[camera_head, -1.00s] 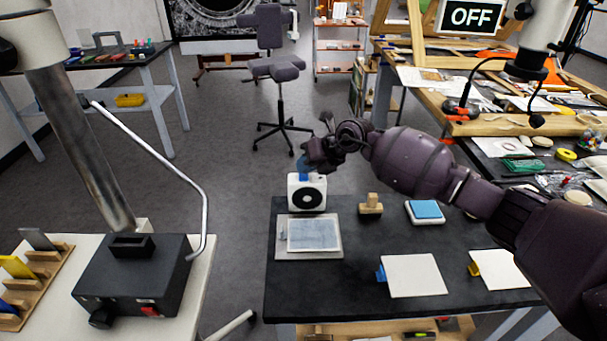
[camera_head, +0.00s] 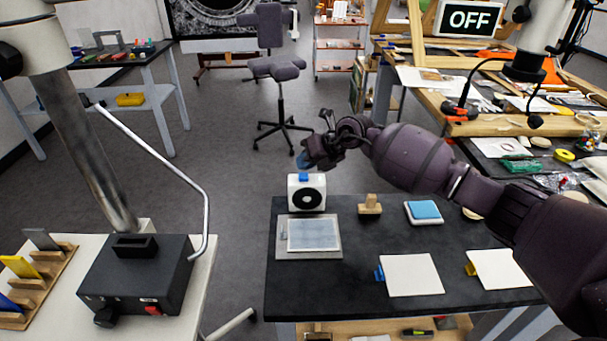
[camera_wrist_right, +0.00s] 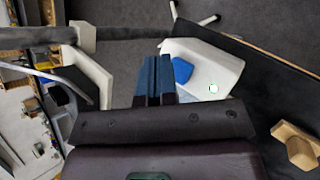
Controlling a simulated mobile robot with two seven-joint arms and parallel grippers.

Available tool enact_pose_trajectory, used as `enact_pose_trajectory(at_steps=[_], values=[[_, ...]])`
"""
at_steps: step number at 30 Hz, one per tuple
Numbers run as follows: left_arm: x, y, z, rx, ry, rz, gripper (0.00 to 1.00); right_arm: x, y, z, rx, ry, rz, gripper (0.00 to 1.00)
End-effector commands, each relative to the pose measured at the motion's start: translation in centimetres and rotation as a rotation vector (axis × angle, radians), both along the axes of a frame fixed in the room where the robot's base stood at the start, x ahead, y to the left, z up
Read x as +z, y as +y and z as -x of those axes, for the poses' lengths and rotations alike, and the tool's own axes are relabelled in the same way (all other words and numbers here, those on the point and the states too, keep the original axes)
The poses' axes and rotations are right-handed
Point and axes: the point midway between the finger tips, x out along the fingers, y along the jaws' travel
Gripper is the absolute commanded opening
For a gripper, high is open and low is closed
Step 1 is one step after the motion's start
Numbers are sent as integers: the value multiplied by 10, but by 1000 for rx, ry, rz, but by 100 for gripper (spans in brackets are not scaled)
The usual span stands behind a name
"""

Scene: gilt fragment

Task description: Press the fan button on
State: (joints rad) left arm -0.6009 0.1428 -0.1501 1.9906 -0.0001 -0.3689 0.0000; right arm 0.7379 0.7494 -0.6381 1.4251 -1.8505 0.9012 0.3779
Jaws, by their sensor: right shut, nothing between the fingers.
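The fan (camera_head: 306,192) is a white box with a round black grille, standing upright at the back left of the black table. Its blue button (camera_head: 304,177) is on top. The fan also shows in the right wrist view (camera_wrist_right: 222,66), with the blue button (camera_wrist_right: 182,70) and a small pale green dot on it. My right gripper (camera_head: 304,160) is shut and empty, just above the button, with a gap visible between them. In the wrist view its blue fingers (camera_wrist_right: 156,70) lie together, left of the button. My left gripper is not in view.
A framed grey panel (camera_head: 282,252) lies in front of the fan. A wooden block (camera_head: 370,205) and a blue-topped white pad (camera_head: 424,211) are to its right. A sign (camera_head: 470,19) reads OFF. A black box (camera_head: 135,275) stands on the left table.

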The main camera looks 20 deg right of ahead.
Motion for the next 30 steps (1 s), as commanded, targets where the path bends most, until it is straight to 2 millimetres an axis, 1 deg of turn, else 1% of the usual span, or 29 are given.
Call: enact_pose_trajectory(at_steps=[1,3,18,21,30], values=[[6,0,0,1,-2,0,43,8,0,0,0,-2,0,0],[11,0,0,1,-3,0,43,14,0,0,0,-2,0,0],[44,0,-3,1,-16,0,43,54,0,0,0,-2,0,0],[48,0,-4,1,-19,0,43,57,0,0,0,-1,0,0],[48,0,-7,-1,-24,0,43,56,0,0,0,0,0,0]])
